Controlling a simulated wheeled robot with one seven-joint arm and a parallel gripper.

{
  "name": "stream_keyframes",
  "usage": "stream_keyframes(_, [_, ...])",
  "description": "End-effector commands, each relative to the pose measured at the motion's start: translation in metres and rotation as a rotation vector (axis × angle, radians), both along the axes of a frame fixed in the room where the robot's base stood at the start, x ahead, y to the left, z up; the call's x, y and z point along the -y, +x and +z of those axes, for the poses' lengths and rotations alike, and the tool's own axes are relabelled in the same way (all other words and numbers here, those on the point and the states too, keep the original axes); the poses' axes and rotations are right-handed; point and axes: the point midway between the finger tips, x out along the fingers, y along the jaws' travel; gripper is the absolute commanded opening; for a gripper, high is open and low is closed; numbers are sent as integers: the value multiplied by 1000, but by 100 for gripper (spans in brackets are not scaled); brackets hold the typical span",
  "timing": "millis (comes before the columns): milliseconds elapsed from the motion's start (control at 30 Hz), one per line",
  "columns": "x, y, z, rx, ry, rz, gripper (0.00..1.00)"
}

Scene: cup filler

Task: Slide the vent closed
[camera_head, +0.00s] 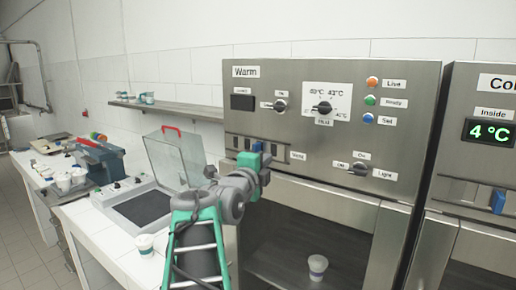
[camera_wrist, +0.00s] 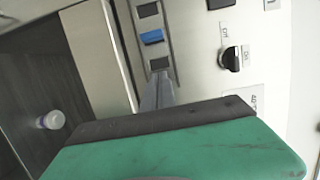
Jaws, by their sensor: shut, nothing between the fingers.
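The vent is a metal strip with dark openings and a blue sliding tab, set in the front of the Warm cabinet. The tab (camera_wrist: 151,37) sits between dark openings in the wrist view; in the head view my gripper partly covers the strip (camera_head: 276,151). My gripper (camera_head: 262,160) is in front of the strip. Its shut grey fingertips (camera_wrist: 158,85) are empty and appear close to the strip's lower end in the wrist view. A gap shows between them and the blue tab. Whether they touch the strip is unclear.
The Warm cabinet (camera_head: 300,72) has knobs above the strip and an open-looking bay with a cup (camera_head: 318,266) below. The Cold cabinet (camera_head: 485,150) stands right, with its own blue tab (camera_head: 498,201). A clear-lidded machine (camera_head: 140,205) and a cup (camera_head: 145,243) stand left.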

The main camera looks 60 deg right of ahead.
Motion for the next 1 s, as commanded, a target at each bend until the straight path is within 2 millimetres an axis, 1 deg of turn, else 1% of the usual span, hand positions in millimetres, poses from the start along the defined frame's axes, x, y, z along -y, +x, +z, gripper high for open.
stream_keyframes(33, [12,-1,4,-2,4,-5,0])
stream_keyframes(167, [40,2,4,0,3,-4,0])
stream_keyframes(200, [39,15,5,0,3,5,0])
stream_keyframes(233, [39,21,4,-1,2,6,0])
stream_keyframes(300, [40,31,4,0,2,5,0])
stream_keyframes(400, [41,40,2,0,1,3,0])
stream_keyframes(800, [42,44,-1,1,0,2,0])
stream_keyframes(867, [42,48,-4,1,-1,3,0])
stream_keyframes(1000, [45,65,-7,1,-2,3,0])
